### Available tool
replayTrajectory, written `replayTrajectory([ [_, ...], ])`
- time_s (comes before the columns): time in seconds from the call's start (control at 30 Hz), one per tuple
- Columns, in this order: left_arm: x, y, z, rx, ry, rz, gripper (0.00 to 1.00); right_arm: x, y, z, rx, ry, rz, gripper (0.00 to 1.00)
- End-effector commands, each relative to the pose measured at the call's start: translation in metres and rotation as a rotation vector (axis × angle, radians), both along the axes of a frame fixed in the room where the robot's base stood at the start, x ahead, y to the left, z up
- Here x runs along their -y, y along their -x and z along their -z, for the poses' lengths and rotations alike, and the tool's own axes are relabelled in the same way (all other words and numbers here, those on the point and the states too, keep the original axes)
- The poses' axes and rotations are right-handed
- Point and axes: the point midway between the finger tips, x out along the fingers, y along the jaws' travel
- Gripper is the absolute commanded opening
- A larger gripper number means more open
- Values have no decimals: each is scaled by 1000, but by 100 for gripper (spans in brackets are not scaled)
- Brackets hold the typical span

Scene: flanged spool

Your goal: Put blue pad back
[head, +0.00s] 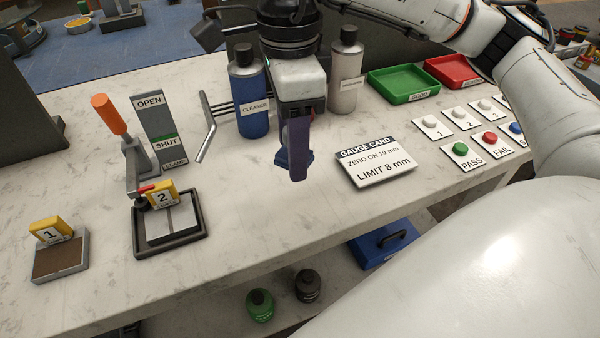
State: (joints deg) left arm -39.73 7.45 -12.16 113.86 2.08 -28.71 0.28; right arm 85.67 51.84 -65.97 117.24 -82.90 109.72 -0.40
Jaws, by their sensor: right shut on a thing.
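My right gripper (299,112) hangs over the middle of the bench, pointing down, and is shut on the blue pad (282,160). The pad shows below the fingers as a small dark blue piece, partly hidden by a purple upright strip (298,152). It appears held above the bench top, but the exact gap is hard to tell. My left gripper is not in view.
A blue cleaner bottle (252,105) and a grey bottle (345,75) stand behind the gripper. A metal rod bracket (208,130) is to the left. The clamp (135,160), numbered blocks 2 (162,194) and 1 (50,231) stand farther left. A gauge card (375,165) lies right.

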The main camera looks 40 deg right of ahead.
Motion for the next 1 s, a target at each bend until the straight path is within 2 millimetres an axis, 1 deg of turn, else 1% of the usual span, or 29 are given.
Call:
replayTrajectory([
  [0.03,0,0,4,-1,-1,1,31,1,0,-2,1,-2,116,28],
  [0.1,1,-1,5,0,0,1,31,3,1,-7,1,-3,268,28],
  [0.2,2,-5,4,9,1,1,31,6,2,-13,1,-4,445,28],
  [0.33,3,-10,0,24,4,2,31,8,3,-18,0,-4,589,27],
  [0.4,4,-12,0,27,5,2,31,9,4,-16,-2,-4,628,27],
  [0.47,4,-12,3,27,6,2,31,9,4,-8,-4,-4,646,27],
  [0.57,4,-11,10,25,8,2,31,9,5,12,-6,-3,653,27],
  [0.7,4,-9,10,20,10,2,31,10,5,33,-3,-1,653,27],
  [0.93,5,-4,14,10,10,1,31,10,4,51,-3,-3,651,27],
  [1.0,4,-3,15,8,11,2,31,10,5,62,-3,-2,651,27],
])
